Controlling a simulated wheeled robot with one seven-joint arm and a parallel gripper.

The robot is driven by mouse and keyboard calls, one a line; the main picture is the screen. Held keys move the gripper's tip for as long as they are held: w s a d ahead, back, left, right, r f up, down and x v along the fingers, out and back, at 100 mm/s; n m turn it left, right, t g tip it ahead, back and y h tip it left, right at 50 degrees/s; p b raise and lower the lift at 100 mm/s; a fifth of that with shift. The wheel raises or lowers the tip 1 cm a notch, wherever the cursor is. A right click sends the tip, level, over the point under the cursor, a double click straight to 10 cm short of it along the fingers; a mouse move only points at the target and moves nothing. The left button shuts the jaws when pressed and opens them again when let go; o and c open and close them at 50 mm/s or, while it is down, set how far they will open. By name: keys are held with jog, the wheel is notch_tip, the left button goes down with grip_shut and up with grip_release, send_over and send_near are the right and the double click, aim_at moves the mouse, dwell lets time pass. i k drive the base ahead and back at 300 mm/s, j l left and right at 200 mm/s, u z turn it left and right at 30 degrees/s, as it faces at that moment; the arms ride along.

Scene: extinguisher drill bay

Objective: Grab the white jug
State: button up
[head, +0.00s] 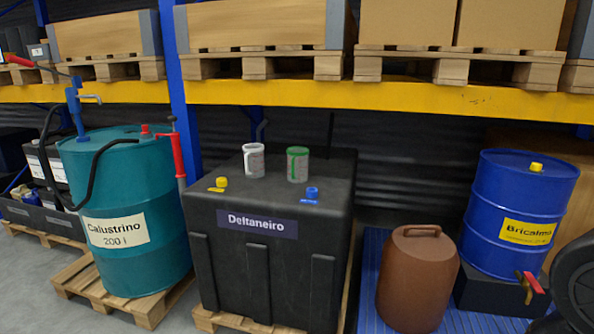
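The white jug (254,161) stands upright on top of the black Deltaneiro tank (200,225). It is a small, pale measuring jug with a white rim and faint markings on its side. A similar clear jug with a green rim (298,165) stands just to its right, a small gap apart. My gripper is not in view, so its state and its distance from the jug do not show.
Yellow (221,183) and blue (312,193) caps sit on the tank's front edge. A teal drum (165,220) with pump and hose stands left. A brown canister (417,285) and blue drum (520,200) stand right. A yellow shelf beam (390,97) runs above, behind the jugs.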

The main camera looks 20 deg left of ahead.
aim_at(254, 153)
jog(key=i+j, duration=0.25)
jog(key=j, duration=0.2)
jog(key=i+j, duration=0.3)
jog(key=j, duration=0.2)
jog(key=i+j, duration=0.25)
jog(key=j, duration=0.2)
jog(key=i+j, duration=0.3)
jog(key=j, duration=0.2)
jog(key=i+j, duration=0.25)
jog(key=j, duration=0.2)
jog(key=i+j, duration=0.25)
jog(key=j, duration=0.2)
jog(key=i+j, duration=0.3)
jog(key=j, duration=0.2)
jog(key=i+j, duration=0.25)
jog(key=j, duration=0.2)
